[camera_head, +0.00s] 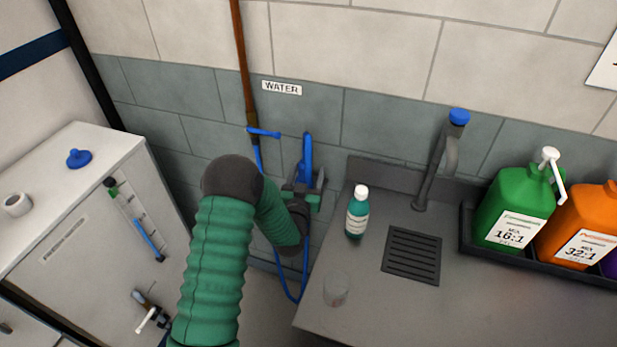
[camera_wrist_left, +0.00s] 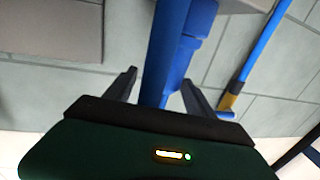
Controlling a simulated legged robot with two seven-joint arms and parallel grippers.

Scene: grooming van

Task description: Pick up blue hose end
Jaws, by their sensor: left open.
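The blue hose end (camera_head: 307,150) stands as an upright blue piece against the tiled wall, below and right of the WATER sign. In the left wrist view, a blue length (camera_wrist_left: 160,55) passes between my finger tips, with a thicker blue piece (camera_wrist_left: 192,40) just beside it. My left gripper (camera_head: 301,186) reaches in on a green arm and is at the hose, its fingers partly hidden by the arm in the head view. In the left wrist view, the gripper (camera_wrist_left: 160,90) is open, with fingers on either side of the blue length. Whether they touch it I cannot tell.
A grey sink counter (camera_head: 440,300) with a drain grate (camera_head: 412,255), tap (camera_head: 437,165) and teal bottle (camera_head: 357,212) is to the right. Green (camera_head: 513,208) and orange (camera_head: 580,228) jugs stand in a black tray. A white cabinet (camera_head: 80,225) stands left. A copper pipe (camera_head: 241,60) runs down the wall.

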